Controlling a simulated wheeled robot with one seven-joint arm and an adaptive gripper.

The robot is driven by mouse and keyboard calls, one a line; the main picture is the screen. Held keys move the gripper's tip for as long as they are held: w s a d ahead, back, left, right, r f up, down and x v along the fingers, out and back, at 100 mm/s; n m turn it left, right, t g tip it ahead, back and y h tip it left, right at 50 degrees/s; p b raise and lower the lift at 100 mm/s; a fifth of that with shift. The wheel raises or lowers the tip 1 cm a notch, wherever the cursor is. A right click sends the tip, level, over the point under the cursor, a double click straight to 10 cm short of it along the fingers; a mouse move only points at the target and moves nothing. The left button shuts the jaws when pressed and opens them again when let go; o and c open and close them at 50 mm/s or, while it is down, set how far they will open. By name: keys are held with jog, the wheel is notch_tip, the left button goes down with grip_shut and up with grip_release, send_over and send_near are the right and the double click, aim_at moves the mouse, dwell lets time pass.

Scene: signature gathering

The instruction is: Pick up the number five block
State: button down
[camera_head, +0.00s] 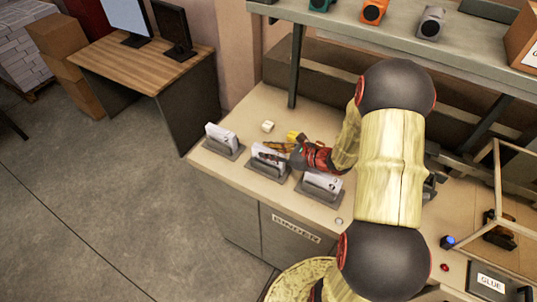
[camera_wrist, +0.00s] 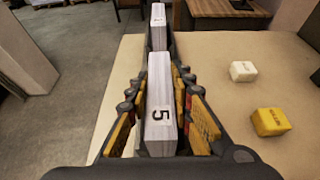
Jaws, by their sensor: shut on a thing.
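The number five block (camera_wrist: 161,110) is a tall white paper-like block with a dark "5" on its near end, seen in the wrist view. It also shows in the head view (camera_head: 264,155) at the middle grey holder (camera_head: 268,168). My gripper (camera_wrist: 164,90) has its yellow-padded fingers on both sides of the block and is shut on it. In the head view my gripper (camera_head: 277,149) is low over the middle holder. I cannot tell whether the block is clear of the holder.
Another white numbered block (camera_head: 221,135) stands in the left holder, and one (camera_head: 323,181) in the right holder. A white cube (camera_head: 268,126) and a yellow cube (camera_wrist: 270,121) lie on the bench behind. A shelf (camera_head: 370,35) with its post runs above the bench.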

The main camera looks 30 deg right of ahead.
jog(key=shift+r, duration=0.7)
jog(key=s+r+p, duration=0.1)
jog(key=s+r, duration=1)
jog(key=s, duration=0.3)
jog(key=shift+d+r, duration=0.3)
